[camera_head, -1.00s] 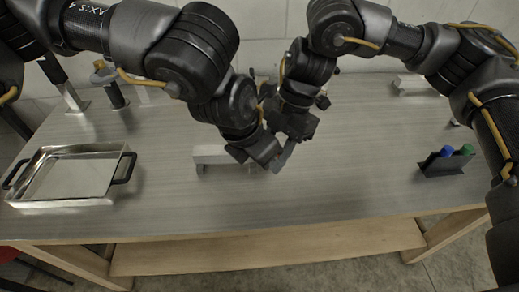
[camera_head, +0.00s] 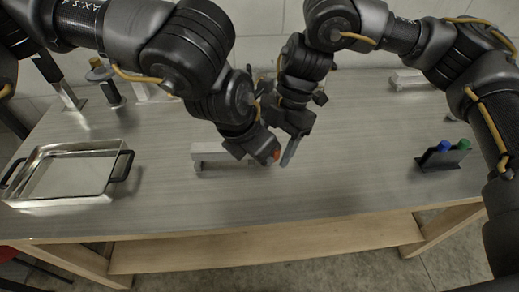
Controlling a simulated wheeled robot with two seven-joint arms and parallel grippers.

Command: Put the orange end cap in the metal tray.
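A small orange end cap (camera_head: 276,155) shows at the fingertips of my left gripper (camera_head: 268,155), which appears closed around it above the middle of the table. My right gripper (camera_head: 293,138) is just to the right, a small gap away. A slim grey piece (camera_head: 291,152) points down from it; I cannot tell whether this is a held part or a finger. The metal tray (camera_head: 70,173), shallow with black side handles, lies at the left of the table and looks empty.
A light grey block-like fixture (camera_head: 215,153) stands just left of and behind my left gripper. A black holder (camera_head: 440,160) with blue-topped and green-topped pieces stands at right. Posts stand at the back left. The table between fixture and tray is clear.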

